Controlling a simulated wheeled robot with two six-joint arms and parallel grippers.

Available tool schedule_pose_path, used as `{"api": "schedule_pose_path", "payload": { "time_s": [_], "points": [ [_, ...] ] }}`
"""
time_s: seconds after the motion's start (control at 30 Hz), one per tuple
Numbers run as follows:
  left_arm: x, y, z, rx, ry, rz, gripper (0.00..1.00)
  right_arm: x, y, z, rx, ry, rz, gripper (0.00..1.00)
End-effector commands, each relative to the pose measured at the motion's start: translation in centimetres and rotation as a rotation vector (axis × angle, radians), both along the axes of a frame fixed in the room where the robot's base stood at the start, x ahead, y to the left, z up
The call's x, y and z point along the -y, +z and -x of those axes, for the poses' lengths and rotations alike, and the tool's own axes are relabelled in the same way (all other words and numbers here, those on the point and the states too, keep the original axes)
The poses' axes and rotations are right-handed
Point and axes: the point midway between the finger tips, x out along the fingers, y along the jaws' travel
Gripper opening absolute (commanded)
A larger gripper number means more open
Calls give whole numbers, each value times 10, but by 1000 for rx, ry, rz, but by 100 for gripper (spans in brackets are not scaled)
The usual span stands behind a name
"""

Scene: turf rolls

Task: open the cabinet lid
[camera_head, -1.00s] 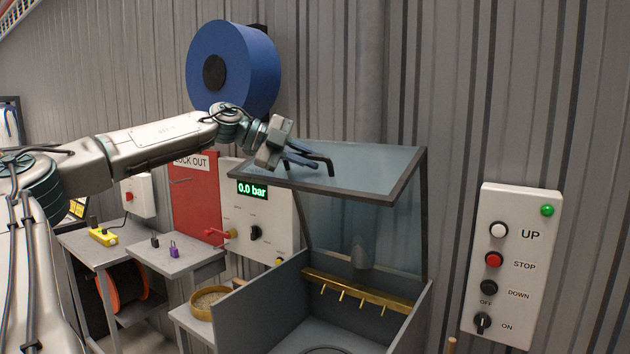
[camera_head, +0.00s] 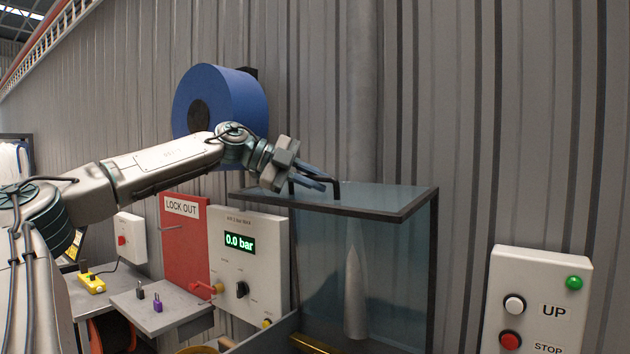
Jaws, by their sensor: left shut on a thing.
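The cabinet lid (camera_head: 365,280) is a clear bluish glass cover with a dark frame. It stands raised at the back of the grey cabinet, its large pane near upright and its narrower framed panel jutting forward at the top. A dark bent handle (camera_head: 336,190) sits on that top panel. My left gripper (camera_head: 312,181) reaches in from the left and is shut on the handle; the exact contact is partly hidden by the fingers. Only a little of the cabinet shows, with a brass bar (camera_head: 318,345) at the bottom edge. My right gripper is out of view.
A blue roll (camera_head: 236,105) hangs on the corrugated wall behind my forearm. A gauge panel (camera_head: 250,270) reading 0.0 bar and a red lock-out board (camera_head: 185,250) stand left of the lid. A button box (camera_head: 535,300) is at the right. Wall space above the lid is clear.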

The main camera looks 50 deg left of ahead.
Motion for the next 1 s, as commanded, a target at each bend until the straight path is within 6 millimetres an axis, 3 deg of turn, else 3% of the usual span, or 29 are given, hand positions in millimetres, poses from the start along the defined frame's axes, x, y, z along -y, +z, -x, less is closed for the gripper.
{"api": "schedule_pose_path", "payload": {
  "time_s": [0.13,0.17,0.27,0.67,1.0],
  "points": [
    [0,0,0,0,-1,1,0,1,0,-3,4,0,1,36],
    [0,0,0,0,-1,1,14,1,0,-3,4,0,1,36],
    [0,0,0,0,-1,1,34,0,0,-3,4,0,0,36],
    [-2,1,3,1,0,0,34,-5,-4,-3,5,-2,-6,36],
    [-36,24,48,4,2,-1,34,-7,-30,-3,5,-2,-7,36]
  ]
}}
